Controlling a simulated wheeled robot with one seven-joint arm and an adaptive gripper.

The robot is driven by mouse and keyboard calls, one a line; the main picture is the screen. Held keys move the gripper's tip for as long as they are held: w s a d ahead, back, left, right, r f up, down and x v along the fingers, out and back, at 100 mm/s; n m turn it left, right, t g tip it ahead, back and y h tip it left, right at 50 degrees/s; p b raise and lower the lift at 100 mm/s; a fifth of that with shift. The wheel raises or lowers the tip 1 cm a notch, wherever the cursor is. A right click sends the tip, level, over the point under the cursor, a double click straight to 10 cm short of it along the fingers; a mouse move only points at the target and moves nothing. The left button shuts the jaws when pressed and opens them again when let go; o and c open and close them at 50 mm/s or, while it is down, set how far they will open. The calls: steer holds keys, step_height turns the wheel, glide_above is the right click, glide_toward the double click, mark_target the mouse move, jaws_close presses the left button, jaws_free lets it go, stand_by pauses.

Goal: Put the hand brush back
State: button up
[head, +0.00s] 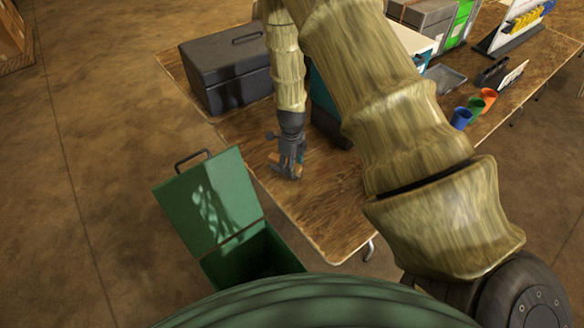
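My gripper (288,172) points down at the near left part of the wooden table (325,215), close to its top. Small orange-brown and teal patches show beside and behind the fingers. They may belong to the hand brush, but they are too small and too covered to tell. I cannot see whether the fingers are apart or closed on something. No other hand brush can be made out, and my arm hides much of the table's middle.
A green bin (207,203) with its lid up stands by the table's near left edge. A dark grey toolbox (225,75) stands at the back left. Blue (461,118), green and orange cups and a rack (515,30) are on the right. The near table corner is clear.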

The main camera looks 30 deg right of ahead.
step_height(320, 180, up, 10)
steer(key=b, duration=0.2)
stand_by(0.3)
steer(key=shift+f, duration=0.1)
stand_by(1.2)
